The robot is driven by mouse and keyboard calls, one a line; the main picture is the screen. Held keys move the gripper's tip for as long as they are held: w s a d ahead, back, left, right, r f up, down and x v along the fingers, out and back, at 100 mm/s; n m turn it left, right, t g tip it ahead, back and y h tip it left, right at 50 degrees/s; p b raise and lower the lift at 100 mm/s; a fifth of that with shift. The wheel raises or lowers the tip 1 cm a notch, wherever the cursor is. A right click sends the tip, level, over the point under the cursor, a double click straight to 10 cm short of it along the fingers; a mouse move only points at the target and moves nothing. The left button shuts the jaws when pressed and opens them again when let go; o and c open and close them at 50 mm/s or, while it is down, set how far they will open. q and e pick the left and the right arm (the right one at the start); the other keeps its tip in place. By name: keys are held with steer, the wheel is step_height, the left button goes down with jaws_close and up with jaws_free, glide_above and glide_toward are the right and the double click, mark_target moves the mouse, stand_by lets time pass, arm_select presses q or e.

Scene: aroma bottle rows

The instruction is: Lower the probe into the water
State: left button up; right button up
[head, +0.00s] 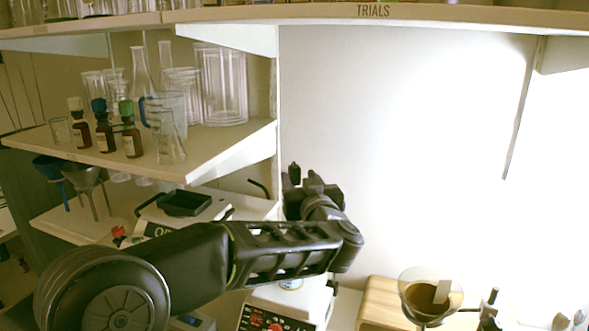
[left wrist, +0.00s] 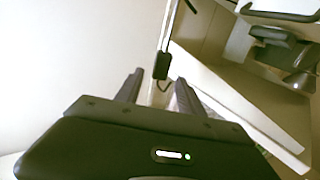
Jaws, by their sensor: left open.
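My left gripper (head: 293,172) is raised in front of the white wall, beside the right end of the shelves. In the left wrist view its two dark fingers (left wrist: 157,90) are apart, with no object seen held between them. Beyond the fingertips is a thin upright rod with a small black block (left wrist: 162,65) and a dark cable; this may be the probe, but I cannot be sure. A white device with a red-lit panel (head: 268,320), perhaps a hot plate, stands below my left arm. I cannot make out the water; my arm covers part of that area.
Shelves at left hold glassware (head: 222,85) and small brown bottles (head: 105,138). A scale (head: 150,231) sits on the lower shelf. A glass bowl with brown contents (head: 430,297) stands at lower right by a wooden block (head: 379,300). The wall area right of my gripper is clear.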

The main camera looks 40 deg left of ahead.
mark_target(296, 173)
arm_select(q)
steer(key=p+x, duration=0.1)
steer(key=x, duration=0.4)
steer(key=shift+w+a, duration=0.15)
steer(key=shift+a, duration=0.15)
steer(key=shift+c, duration=0.5)
jaws_close()
stand_by(0.6)
